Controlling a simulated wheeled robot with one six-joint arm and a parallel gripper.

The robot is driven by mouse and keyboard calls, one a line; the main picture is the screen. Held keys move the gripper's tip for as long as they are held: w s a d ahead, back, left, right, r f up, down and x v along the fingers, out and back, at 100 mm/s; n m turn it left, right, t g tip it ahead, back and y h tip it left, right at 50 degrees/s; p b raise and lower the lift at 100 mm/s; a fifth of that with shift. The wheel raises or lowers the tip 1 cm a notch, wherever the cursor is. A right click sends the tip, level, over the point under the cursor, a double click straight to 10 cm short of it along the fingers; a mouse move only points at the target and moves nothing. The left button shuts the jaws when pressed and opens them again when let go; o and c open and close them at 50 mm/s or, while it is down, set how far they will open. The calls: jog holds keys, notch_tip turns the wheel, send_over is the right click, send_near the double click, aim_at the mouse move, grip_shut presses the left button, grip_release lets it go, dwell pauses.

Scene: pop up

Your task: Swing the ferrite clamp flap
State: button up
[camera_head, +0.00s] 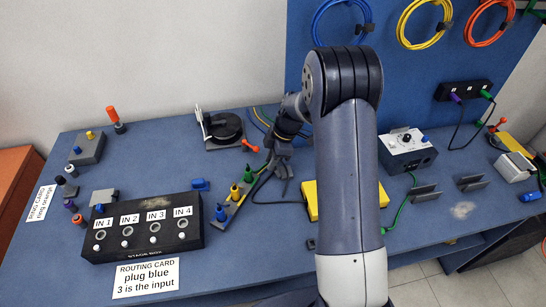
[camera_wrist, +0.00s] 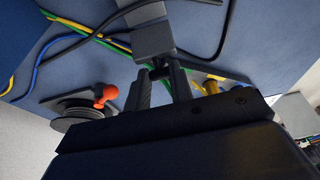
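A grey two-part block, which looks like the ferrite clamp (camera_wrist: 154,40), lies on the blue bench in the wrist view, with a black cable beside it. Its parts sit end to end; I cannot tell which is the flap or how far it is swung. My gripper (camera_wrist: 160,82) is right at the block's near end. Its two fingers stand a little apart, with a small dark piece between the tips; I cannot tell if they touch it. In the head view my gripper (camera_head: 281,168) points down at the bench and hides the clamp area.
A black reel (camera_head: 224,128) with a red-orange knob (camera_head: 250,147) stands left of my gripper. A strip with blue, yellow and green plugs (camera_head: 235,193) is close at its lower left. A yellow block (camera_head: 311,200) lies to the right. The stage box (camera_head: 142,228) is front left.

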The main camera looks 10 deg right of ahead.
jog(key=shift+c, duration=1.3)
jog(key=shift+d+r, duration=0.4)
jog(key=shift+d, duration=0.55)
jog(key=shift+d+r+b, duration=0.2)
jog(key=shift+d+b, duration=0.15)
jog(key=shift+d, duration=0.45)
jog(key=shift+d+b, duration=0.35)
jog(key=shift+d, duration=0.45)
